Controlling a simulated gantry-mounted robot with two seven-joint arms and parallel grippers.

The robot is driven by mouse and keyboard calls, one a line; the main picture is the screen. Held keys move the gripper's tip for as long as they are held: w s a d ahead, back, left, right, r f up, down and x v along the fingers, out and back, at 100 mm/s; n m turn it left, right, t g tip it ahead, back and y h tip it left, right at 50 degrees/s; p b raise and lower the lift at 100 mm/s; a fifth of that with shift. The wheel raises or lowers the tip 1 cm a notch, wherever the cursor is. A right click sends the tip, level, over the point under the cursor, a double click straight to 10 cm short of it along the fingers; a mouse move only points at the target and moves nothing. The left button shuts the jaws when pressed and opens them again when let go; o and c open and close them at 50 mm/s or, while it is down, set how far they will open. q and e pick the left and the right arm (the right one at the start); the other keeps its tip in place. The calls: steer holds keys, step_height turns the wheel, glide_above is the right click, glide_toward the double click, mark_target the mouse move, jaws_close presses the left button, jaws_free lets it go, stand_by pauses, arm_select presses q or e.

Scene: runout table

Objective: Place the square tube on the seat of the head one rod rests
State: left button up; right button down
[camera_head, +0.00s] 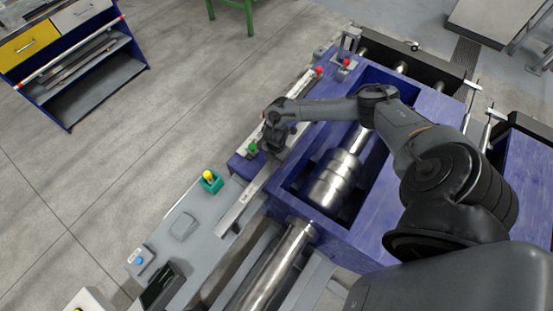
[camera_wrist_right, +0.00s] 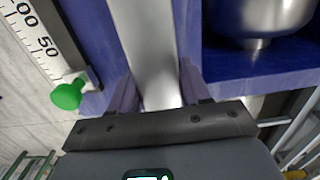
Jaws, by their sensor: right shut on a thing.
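My right gripper (camera_head: 274,150) is over the near left edge of the blue machine bed. It is shut on the square tube (camera_head: 242,207), a straight light-grey bar slanting down-left from the jaws in the head view. In the right wrist view the tube (camera_wrist_right: 147,45) runs straight up the picture from between the two fingers of the right gripper (camera_wrist_right: 160,92). I cannot tell from these frames whether the tube touches anything beneath it. I cannot pick out the seat of the head one rod rests with certainty. My left gripper is not in view.
The blue machine bed (camera_head: 300,208) has an open well with a shiny stepped roller (camera_head: 333,180). A scale with a green knob (camera_wrist_right: 68,95) lies beside the tube. A grey control panel (camera_head: 185,225) with a yellow button (camera_head: 208,175) stands left.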

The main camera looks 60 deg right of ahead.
steer(key=c, duration=0.5)
jaws_free()
steer(key=shift+f, duration=0.1)
